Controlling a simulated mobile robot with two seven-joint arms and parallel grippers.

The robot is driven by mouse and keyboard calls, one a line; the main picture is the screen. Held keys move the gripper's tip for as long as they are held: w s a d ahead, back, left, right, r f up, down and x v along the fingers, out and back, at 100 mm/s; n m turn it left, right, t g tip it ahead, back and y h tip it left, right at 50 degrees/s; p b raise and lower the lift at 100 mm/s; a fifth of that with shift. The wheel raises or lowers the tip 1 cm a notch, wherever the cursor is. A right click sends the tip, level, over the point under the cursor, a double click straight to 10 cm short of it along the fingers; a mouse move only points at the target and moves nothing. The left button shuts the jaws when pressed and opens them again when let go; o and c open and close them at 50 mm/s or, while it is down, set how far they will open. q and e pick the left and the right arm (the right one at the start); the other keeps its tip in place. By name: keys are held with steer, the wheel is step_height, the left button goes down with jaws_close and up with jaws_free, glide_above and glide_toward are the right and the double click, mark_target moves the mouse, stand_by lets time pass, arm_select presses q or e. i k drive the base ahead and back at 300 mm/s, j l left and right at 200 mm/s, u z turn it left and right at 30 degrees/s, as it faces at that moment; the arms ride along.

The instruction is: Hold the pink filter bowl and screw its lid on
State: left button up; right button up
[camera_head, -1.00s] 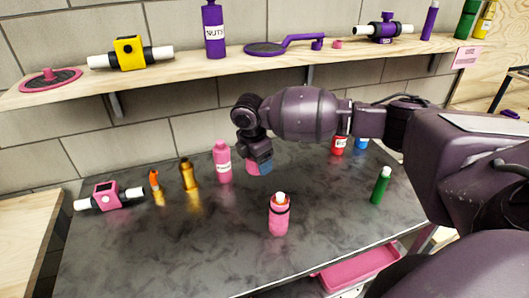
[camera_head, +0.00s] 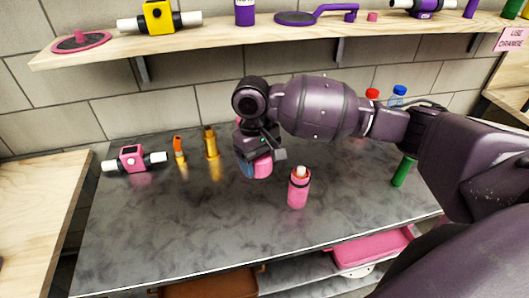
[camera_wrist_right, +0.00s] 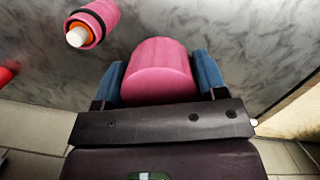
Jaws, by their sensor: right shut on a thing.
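My right gripper (camera_head: 256,168) is shut on a plain pink cylinder, which looks like the lid (camera_wrist_right: 160,72), above the table. In the right wrist view, blue finger pads press on both its sides. The pink filter bowl (camera_head: 298,190) stands upright on the dark table, just right of the gripper and apart from the held piece. It has a dark band and an orange and white part at its top, also seen on the bowl in the right wrist view (camera_wrist_right: 93,22). No gripper is on the bowl. My left gripper is out of view.
A pink housing with white pipe ends (camera_head: 133,159), an orange-tipped item (camera_head: 179,150) and a gold bottle (camera_head: 211,142) stand left. A green bottle (camera_head: 403,172) stands right. A wooden shelf (camera_head: 220,36) runs behind. The table front is clear.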

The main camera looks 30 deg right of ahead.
mark_target(296, 195)
steer(key=k, duration=0.65)
steer(key=z, duration=1.6)
steer(key=j, duration=0.55)
steer(key=k, duration=0.05)
